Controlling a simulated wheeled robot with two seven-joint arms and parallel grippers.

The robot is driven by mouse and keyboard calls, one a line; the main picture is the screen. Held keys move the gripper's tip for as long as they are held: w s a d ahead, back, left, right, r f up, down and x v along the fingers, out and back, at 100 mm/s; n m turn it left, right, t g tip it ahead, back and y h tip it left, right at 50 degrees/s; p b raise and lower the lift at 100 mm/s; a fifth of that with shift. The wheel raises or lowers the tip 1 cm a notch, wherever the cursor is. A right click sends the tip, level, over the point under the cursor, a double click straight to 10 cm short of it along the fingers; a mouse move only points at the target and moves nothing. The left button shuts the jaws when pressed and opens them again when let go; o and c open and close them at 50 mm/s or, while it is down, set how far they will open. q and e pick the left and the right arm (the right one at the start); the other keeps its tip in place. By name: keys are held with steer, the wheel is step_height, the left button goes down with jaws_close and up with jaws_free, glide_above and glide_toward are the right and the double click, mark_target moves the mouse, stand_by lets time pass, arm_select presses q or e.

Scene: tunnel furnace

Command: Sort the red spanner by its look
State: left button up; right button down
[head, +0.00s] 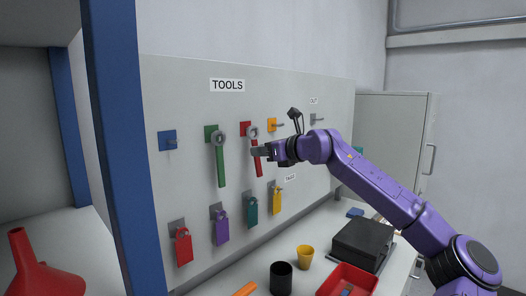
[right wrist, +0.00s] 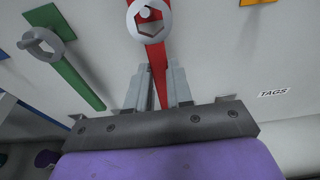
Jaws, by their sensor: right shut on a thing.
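The red spanner (head: 257,160) is at the tool board (head: 311,90), in front of the red square plate (head: 245,128). Its grey ring end is at the top, and its red handle points down. In the right wrist view the red spanner (right wrist: 155,58) runs down between the fingers, with its ring over the red plate (right wrist: 150,4). My left gripper is not in view.
A green spanner (head: 221,165) hangs to the left. Blue (head: 167,140) and orange (head: 271,125) plates have empty hooks. Several coloured tags, such as the red one (head: 183,246), hang below. The bench holds a black cup (head: 281,279), yellow cup (head: 305,257), black box (head: 361,243) and red bin (head: 348,279).

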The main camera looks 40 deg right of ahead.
steer(key=shift+f, duration=0.2)
steer(key=c, duration=0.9)
jaws_free()
steer(key=shift+w, duration=0.1)
steer(key=b+v, duration=0.4)
steer(key=v, duration=0.6)
steer(key=shift+s+r+b, duration=0.1)
steer(key=shift+s+b, duration=0.15)
steer(key=shift+b, duration=0.05)
